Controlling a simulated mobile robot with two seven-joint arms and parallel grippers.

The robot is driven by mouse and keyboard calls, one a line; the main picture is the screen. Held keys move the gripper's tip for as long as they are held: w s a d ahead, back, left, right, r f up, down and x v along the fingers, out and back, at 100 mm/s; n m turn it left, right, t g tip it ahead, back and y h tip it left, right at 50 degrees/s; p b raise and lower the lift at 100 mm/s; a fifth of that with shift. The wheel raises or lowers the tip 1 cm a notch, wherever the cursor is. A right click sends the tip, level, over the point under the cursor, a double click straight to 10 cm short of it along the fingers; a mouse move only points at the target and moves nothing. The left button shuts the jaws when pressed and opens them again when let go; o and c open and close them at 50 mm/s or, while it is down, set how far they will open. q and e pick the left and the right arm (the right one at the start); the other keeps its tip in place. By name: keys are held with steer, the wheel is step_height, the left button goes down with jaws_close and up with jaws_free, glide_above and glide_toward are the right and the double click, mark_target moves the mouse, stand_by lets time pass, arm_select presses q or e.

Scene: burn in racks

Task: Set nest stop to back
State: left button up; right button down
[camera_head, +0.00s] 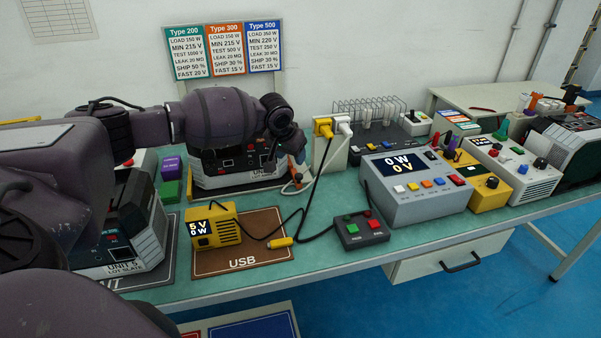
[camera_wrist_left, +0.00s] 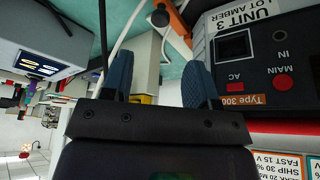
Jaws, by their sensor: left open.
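My left gripper (camera_head: 294,152) reaches in from the left over the back of the bench, at the right end of the unit marked UNIT 3 (camera_wrist_left: 258,55). In the left wrist view the two blue fingers of the left gripper (camera_wrist_left: 158,82) stand apart with nothing held between them. An orange bar with a black knob (camera_wrist_left: 160,18) lies beyond the fingertips, beside the unit's front, apart from them. I cannot tell for sure whether this is the nest stop or how it is set. In the head view my gripper partly covers this unit (camera_head: 225,178). My right gripper is not in view.
A socket post (camera_head: 331,152) with yellow and white plugs stands just right of my gripper, cords hanging near it. A yellow USB meter (camera_head: 213,227) sits on a brown mat (camera_head: 240,260) in front. A grey power meter (camera_head: 415,190) stands farther right.

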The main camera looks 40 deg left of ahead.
mark_target(299, 175)
arm_select(q)
steer(key=b+x, duration=0.2)
steer(key=x, duration=0.8)
steer(key=shift+w, duration=0.1)
jaws_close()
